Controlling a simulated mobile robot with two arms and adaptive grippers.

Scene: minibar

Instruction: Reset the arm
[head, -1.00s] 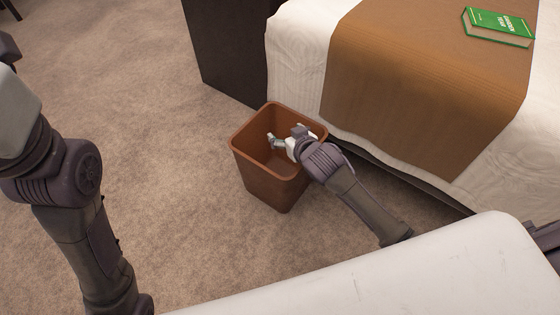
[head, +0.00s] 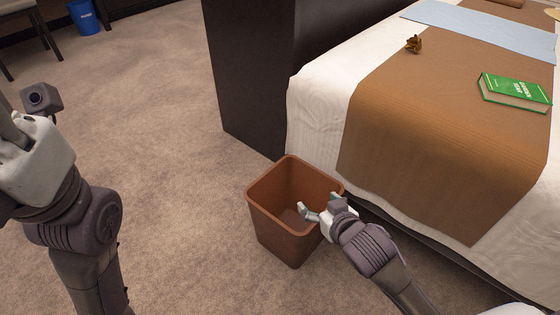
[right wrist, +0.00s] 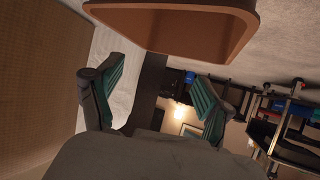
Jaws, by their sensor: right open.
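My right gripper (head: 318,207) is at the right rim of a brown waste bin (head: 275,228) in the head view, its fingers spread and nothing between them. One finger shows against the bin's opening. In the right wrist view my right gripper (right wrist: 157,100) is open and empty, with the bin (right wrist: 185,32) at the top, above the gap between the fingers. My left arm stands at the left of the head view. My left gripper (head: 18,128) is partly cut off by the picture edge, so its fingers cannot be judged.
The bed (head: 312,120) is at the right, with a green book (head: 513,90) and a crumpled brown item (head: 414,44) on its brown runner. A dark cabinet (head: 245,75) stands behind the bin. A blue bin (head: 84,16) is far left. Carpet at left is clear.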

